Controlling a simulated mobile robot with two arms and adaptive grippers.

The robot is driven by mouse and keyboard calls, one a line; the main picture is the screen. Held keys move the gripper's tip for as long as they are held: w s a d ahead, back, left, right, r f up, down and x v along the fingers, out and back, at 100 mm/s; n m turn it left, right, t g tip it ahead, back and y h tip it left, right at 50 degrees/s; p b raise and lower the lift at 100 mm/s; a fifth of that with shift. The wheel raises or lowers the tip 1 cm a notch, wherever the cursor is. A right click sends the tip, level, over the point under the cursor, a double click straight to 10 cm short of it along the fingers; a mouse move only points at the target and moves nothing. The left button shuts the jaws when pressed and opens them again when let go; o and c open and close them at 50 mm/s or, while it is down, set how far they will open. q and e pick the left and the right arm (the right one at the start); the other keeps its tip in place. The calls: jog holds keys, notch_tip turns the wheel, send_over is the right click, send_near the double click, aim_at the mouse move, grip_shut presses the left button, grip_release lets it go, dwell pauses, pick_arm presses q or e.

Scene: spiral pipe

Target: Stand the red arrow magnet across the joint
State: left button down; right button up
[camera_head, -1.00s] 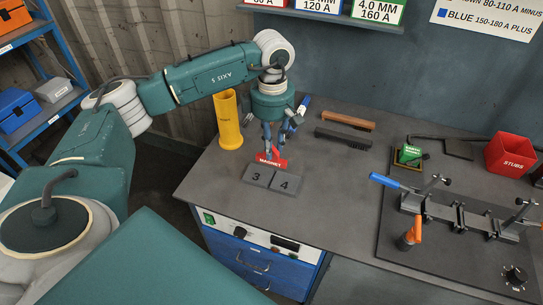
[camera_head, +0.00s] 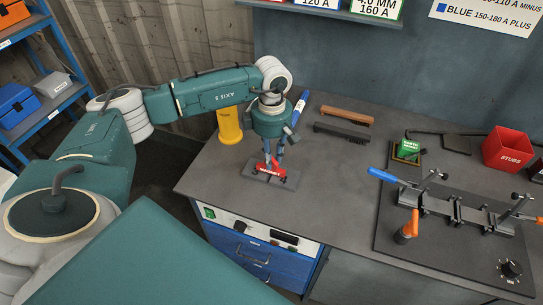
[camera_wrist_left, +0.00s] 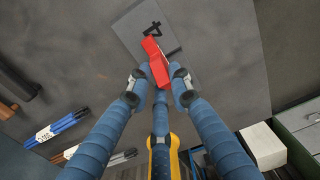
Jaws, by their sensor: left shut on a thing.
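The red arrow magnet (camera_head: 268,171) is held in my left gripper (camera_head: 271,160), over the pair of grey plates (camera_head: 289,182) near the table's front left edge. The magnet covers much of the plates, so the joint between them is mostly hidden. In the left wrist view the red magnet (camera_wrist_left: 154,58) sits between the blue fingers of the left gripper (camera_wrist_left: 156,80), with the plate marked 4 (camera_wrist_left: 134,30) beyond it. I cannot tell whether the magnet touches the plates. My right gripper is not in view.
A yellow tube (camera_head: 229,125) stands behind left of the plates. A clamp fixture (camera_head: 455,210), a green block (camera_head: 408,149) and a red STUBS bin (camera_head: 507,148) are at right. The table between is clear.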

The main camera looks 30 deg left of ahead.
pick_arm(q)
jog(key=c, duration=2)
grip_release()
jog(key=shift+f, duration=0.2)
jog(key=o, duration=0.4)
jog(key=shift+r, duration=0.1)
jog(key=shift+o, duration=0.2)
jog(key=shift+r+p, duration=0.5)
notch_tip(320, 180, up, 12)
jog(key=b, duration=0.4)
